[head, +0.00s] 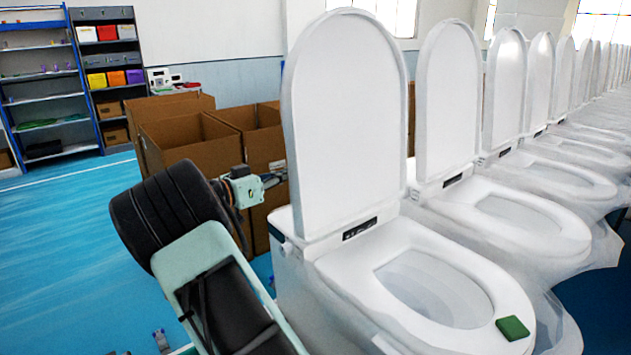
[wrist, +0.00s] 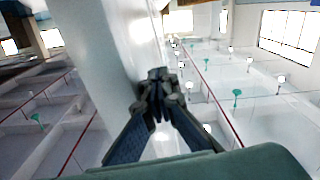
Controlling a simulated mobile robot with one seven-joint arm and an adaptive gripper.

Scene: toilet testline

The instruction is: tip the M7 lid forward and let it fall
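The nearest toilet (head: 350,290) has its white lid (head: 345,120) standing upright, with its broad inner face toward the head camera. No M7 label is readable; this is the lid my arm is beside. My arm comes in from the left, and its end goes behind this lid, so my fingertips are hidden in the head view. In the wrist view my gripper (wrist: 158,85) has its fingertips together, with nothing visible between them. A white panel (wrist: 95,45), seemingly the lid, rises close to the left of the fingertips; I cannot tell whether they touch it.
A small green block (head: 512,328) lies on the front of the nearest seat. More toilets with raised lids (head: 447,100) stand in a row to the right. Open cardboard boxes (head: 190,140) stand behind my arm. Shelves (head: 110,75) are at the back left, with clear blue floor before them.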

